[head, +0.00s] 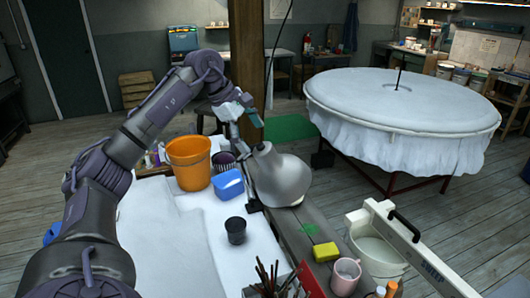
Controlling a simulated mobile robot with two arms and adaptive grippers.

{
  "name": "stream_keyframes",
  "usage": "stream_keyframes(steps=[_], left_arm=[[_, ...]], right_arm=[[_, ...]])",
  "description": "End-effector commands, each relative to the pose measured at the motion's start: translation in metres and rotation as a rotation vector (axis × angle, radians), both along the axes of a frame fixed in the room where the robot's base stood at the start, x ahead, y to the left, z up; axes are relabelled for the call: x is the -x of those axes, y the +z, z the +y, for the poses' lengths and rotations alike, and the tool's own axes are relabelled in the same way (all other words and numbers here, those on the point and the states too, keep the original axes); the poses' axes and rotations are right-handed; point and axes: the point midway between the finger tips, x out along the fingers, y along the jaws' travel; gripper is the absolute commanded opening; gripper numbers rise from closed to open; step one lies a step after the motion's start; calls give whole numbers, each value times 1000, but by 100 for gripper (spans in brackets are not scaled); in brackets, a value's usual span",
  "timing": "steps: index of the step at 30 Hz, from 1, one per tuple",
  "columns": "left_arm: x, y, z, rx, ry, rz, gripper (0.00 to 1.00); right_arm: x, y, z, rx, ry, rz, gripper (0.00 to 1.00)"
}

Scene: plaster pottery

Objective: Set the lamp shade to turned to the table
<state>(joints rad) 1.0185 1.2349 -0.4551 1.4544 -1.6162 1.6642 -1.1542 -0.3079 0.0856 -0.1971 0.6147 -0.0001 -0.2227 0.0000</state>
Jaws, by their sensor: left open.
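The lamp shade (284,176) is a smooth grey dome above the right edge of the white-covered table (190,262). Its narrow neck is at the upper left and its wide end points down and to the right; the inside is hidden. My left gripper (250,125) is open and empty, just above and left of the shade's neck, and looks apart from it. The lamp's arm is mostly hidden behind the shade and my gripper. My right gripper is out of view.
An orange bucket (189,160), a blue container (228,186) and a dark cup (235,231) stand left of the lamp. A yellow sponge (326,252), a pink mug (345,275) and brushes (272,280) are in front. A wooden post (247,60) rises behind.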

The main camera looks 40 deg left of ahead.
Motion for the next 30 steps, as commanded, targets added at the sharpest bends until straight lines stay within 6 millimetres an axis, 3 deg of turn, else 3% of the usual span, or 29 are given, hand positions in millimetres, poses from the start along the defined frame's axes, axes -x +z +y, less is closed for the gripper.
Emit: stream_keyframes(steps=[6, 12, 24, 30], left_arm=[[-19, -38, -12, 2, -2, 3, 87], [-30, -60, -18, 2, -1, 1, 87], [-33, -69, -20, 1, 0, -1, 87], [-33, -68, -20, 1, 0, -1, 55]], right_arm=[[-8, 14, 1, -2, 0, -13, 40], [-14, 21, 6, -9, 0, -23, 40], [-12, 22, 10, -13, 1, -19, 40], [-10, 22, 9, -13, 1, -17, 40]])
